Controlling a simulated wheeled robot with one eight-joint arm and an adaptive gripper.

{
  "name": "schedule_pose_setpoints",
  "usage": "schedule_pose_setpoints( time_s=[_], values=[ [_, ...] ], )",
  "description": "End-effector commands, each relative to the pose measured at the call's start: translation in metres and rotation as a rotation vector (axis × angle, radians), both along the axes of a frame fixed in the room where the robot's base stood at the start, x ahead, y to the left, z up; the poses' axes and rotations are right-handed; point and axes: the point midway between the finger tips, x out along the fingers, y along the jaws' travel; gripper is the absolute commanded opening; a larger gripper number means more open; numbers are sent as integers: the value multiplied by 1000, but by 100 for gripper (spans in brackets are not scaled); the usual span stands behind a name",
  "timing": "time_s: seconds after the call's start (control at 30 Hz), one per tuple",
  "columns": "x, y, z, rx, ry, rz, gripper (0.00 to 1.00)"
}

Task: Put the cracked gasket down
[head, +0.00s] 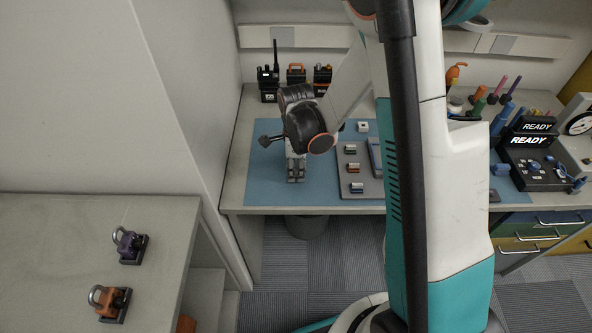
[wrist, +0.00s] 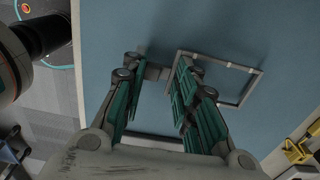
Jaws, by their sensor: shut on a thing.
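The gasket (wrist: 251,90) is a thin grey rectangular frame in the wrist view. Part of it passes behind my right finger, and a short grey piece shows between the two fingers. I cannot make out a crack in it. My gripper (wrist: 157,88) has teal-padded fingers and is shut on the gasket, with the blue mat (wrist: 120,35) beneath. I cannot tell whether the gasket touches the mat. In the head view my gripper (head: 296,174) points down over the left part of the blue mat (head: 262,184). The gasket cannot be made out there.
A grey tray (head: 361,190) with small parts lies right of my gripper. Several radios (head: 296,74) stand along the back. A black READY device (head: 535,165) stands at right. Two shackle-like items (head: 130,244) sit on the left counter. Bare mat surrounds my gripper at left and front.

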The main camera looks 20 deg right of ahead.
Motion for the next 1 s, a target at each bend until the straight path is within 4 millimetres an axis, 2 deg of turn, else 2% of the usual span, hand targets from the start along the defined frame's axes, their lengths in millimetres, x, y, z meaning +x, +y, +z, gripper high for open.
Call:
schedule_pose_setpoints(
  time_s=[0.8, 0.83, 0.9, 1.0],
  values=[
    [0, 0, -12, 0, 0, 0, 18],
    [0, 0, -12, 0, 0, 0, 34],
    [0, 0, -12, 0, 0, 0, 47],
    [0, 0, -12, 0, 0, 0, 47]
  ],
)
